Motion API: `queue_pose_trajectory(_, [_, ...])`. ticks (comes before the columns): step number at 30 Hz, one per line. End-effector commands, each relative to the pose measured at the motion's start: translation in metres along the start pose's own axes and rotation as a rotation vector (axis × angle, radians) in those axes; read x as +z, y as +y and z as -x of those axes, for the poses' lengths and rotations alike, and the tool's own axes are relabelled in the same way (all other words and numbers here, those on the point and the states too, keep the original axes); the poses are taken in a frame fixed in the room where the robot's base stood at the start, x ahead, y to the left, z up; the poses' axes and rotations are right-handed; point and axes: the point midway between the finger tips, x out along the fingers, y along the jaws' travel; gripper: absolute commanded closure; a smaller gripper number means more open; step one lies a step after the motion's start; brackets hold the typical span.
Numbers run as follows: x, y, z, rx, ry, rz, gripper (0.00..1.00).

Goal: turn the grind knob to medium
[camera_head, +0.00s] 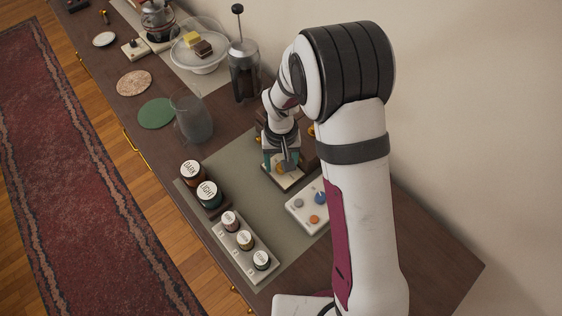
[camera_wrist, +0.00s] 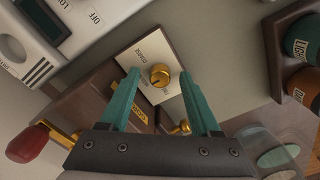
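The grind knob (camera_wrist: 160,75) is a round brass knob on a cream plate (camera_wrist: 146,53) with small lettering around it. The lettering is partly too small to read, and I cannot tell which mark the knob points to. My gripper (camera_wrist: 159,74) is open, its teal fingers apart on either side of the knob in the wrist view, with gaps showing. Whether the tips are down at the knob's height is unclear. In the head view my gripper (camera_head: 281,163) is over the cream plate (camera_head: 289,184) and hides the knob.
A white panel (camera_head: 302,212) with coloured knobs sits beside the plate. The DARK (camera_head: 192,173) and LIGHT (camera_head: 209,194) jars stand to the left, above a tray of small jars (camera_head: 262,273). A red-handled brown wooden box (camera_wrist: 105,105) is close to my fingers.

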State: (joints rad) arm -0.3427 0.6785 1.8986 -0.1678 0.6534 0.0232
Motion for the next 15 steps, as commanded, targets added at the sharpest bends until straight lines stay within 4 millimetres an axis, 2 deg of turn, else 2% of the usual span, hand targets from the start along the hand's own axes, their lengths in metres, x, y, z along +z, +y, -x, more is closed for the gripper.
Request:
queue_pose_trajectory(9, [0.000, 0.000, 0.003, 0.000, 0.000, 0.000, 0.36])
queue_pose_trajectory(11, [0.000, 0.000, 0.010, 0.000, 0.001, 0.000, 0.36])
queue_pose_trajectory(15, [-0.001, 0.000, 0.041, -0.001, 0.004, 0.000, 0.36])
